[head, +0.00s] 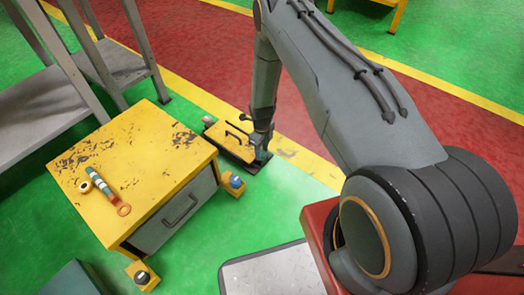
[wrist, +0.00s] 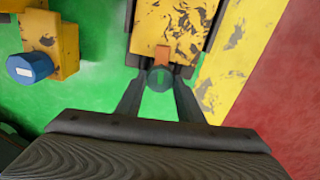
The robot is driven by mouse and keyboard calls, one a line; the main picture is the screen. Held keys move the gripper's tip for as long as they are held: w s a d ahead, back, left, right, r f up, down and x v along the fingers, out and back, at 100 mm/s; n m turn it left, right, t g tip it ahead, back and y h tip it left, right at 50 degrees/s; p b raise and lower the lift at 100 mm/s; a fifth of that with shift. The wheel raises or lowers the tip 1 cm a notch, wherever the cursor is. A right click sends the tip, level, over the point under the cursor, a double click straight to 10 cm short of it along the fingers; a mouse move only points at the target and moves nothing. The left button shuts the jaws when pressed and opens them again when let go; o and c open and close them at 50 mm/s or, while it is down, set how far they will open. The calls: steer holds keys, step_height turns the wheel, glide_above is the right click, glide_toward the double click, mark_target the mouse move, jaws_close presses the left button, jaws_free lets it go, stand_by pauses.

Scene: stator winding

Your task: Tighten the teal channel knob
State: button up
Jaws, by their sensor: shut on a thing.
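The teal channel knob (wrist: 160,79) shows in the wrist view as a small dark teal round cap with a bright green mark. It sits at the near end of a worn yellow panel, beside an orange-brown tab (wrist: 164,54). My gripper (wrist: 160,74) is shut on the knob, one finger on each side. In the head view my gripper (head: 261,152) reaches down to the near right end of the yellow panel (head: 232,142) on the floor. The knob is mostly hidden there by my gripper.
A blue knob (wrist: 30,68) on a yellow block stands left of my gripper; it also shows in the head view (head: 236,182). A yellow cabinet (head: 150,150) with a grey drawer stands left, with a striped part and rings on top. A dark knob (head: 142,277) sits at its front.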

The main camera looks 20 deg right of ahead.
steer(key=shift+w+r, duration=0.2)
steer(key=shift+w, duration=0.15)
steer(key=o, duration=1)
steer(key=shift+o, duration=0.2)
steer(key=shift+s+f, duration=0.1)
steer(key=shift+s, duration=0.05)
step_height(320, 180, up, 8)
steer(key=p, duration=0.2)
